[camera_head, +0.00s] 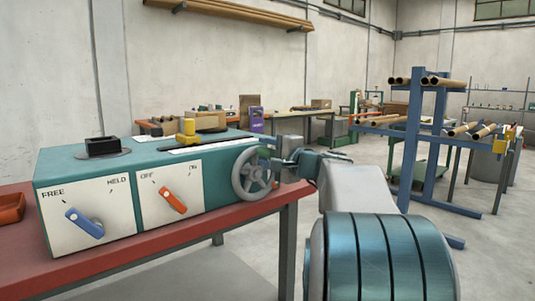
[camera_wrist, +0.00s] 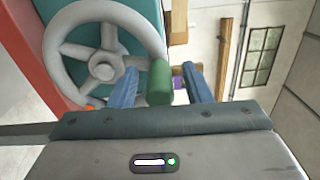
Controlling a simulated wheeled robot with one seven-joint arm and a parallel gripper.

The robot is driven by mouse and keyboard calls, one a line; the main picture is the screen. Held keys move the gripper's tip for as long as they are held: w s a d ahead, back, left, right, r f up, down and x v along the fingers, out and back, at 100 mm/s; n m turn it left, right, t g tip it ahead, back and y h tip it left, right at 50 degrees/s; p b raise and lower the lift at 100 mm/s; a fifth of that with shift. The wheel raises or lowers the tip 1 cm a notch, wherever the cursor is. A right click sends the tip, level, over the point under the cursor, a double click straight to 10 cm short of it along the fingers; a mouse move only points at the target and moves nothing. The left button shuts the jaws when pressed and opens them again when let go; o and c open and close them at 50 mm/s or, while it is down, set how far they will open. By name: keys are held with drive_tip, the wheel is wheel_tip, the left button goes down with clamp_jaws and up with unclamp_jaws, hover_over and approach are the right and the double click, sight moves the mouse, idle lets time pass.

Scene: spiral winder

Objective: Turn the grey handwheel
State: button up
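The grey handwheel (camera_head: 252,174) is on the right end of the teal winder box (camera_head: 225,180). In the wrist view the spoked wheel (camera_wrist: 105,70) fills the upper left, with a green handle knob (camera_wrist: 159,82) at its right rim. My gripper (camera_wrist: 160,69) is open. Its two blue fingers lie on either side of the knob, with a visible gap on each side; the left finger is closer. Whether the fingers reach fully around the knob in depth is unclear. In the head view my gripper (camera_head: 291,157) is right beside the wheel, partly hidden.
The winder stands on a red table (camera_head: 150,248). Its front has a blue lever (camera_head: 85,223) pointing toward FREE and an orange lever (camera_head: 172,200) pointing toward OFF. A blue rack (camera_head: 412,140) with rolls stands to the right. Open floor lies between.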

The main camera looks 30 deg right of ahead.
drive_tip(key=p+v, duration=0.2)
drive_tip(key=v, duration=1.1)
drive_tip(key=shift+s+d, duration=0.15)
drive_tip(key=shift+s, duration=0.2)
drive_tip(key=s+a+n+g+y+p, duration=0.3)
drive_tip(key=a+n+g+p, duration=0.55)
drive_tip(key=a+p, duration=0.95)
drive_tip(key=s+a+r+n+g+h+p, duration=0.2)
drive_tip(key=s+r+n+g+h+p, duration=0.1)
drive_tip(key=s+p, duration=0.3)
drive_tip(key=s+a+r+n+g+h+p, duration=0.2)
drive_tip(key=s+n+g+h+p, duration=0.1)
drive_tip(key=s+p, duration=0.4)
drive_tip(key=n+h+p, duration=0.1)
drive_tip(key=p, duration=0.2)
drive_tip(key=shift+s+a+r+p, duration=0.2)
drive_tip(key=shift+a+r+p, duration=0.1)
drive_tip(key=shift+a+r, duration=0.1)
